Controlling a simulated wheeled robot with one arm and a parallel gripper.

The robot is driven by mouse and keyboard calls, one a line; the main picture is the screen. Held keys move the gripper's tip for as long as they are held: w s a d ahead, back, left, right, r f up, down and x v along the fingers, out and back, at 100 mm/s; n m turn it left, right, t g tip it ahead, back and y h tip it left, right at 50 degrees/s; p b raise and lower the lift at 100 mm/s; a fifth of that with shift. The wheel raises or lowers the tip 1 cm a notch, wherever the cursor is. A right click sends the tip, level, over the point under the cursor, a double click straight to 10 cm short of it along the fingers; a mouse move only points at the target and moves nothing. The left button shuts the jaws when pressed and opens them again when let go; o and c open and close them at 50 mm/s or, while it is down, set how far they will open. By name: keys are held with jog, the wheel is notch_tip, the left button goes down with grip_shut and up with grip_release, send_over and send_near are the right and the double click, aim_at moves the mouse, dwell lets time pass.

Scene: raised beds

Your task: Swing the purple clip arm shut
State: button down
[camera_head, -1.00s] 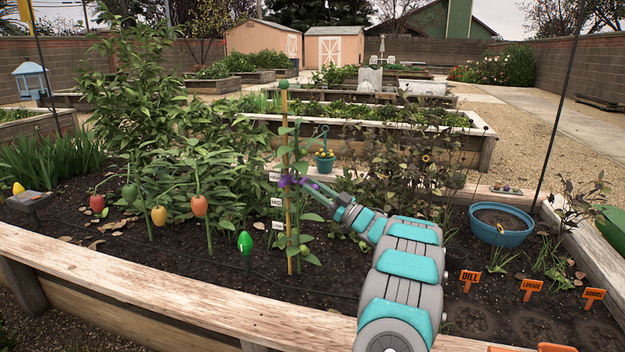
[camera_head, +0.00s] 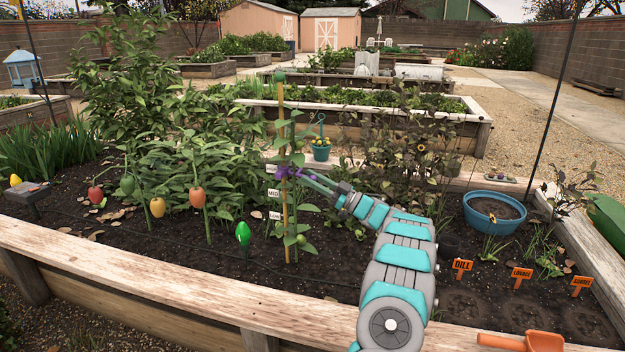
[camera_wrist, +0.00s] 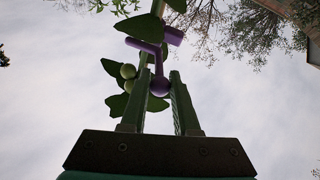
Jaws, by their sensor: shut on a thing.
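The purple clip (camera_head: 284,172) sits on a wooden stake (camera_head: 281,125) beside a green plant stem, near the upper of several white labels. In the wrist view, the clip's purple arm (camera_wrist: 145,46) crosses near the stem and a rod runs down to a round purple knob (camera_wrist: 160,87). My gripper (camera_head: 308,178) reaches in from the right at clip height. In the wrist view its two fingers (camera_wrist: 162,80) are closed in on either side of the knob. Whether the clip is latched around stem and stake cannot be told.
Green fruits (camera_wrist: 128,72) and leaves hang close beside the fingers. Red, orange and yellow peppers (camera_head: 197,197) and a green bulb-shaped thing (camera_head: 243,233) stand at left. A blue pot (camera_head: 494,213) and orange signs (camera_head: 462,266) are at right. An orange trowel (camera_head: 525,342) lies at the front edge.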

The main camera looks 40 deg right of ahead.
jog(key=c, duration=0.7)
grip_release()
jog(key=shift+o, duration=0.2)
jog(key=b+v, duration=0.1)
jog(key=v, duration=0.6)
jog(key=shift+s+f, duration=0.2)
jog(key=shift+s, duration=0.1)
jog(key=shift+d, duration=0.2)
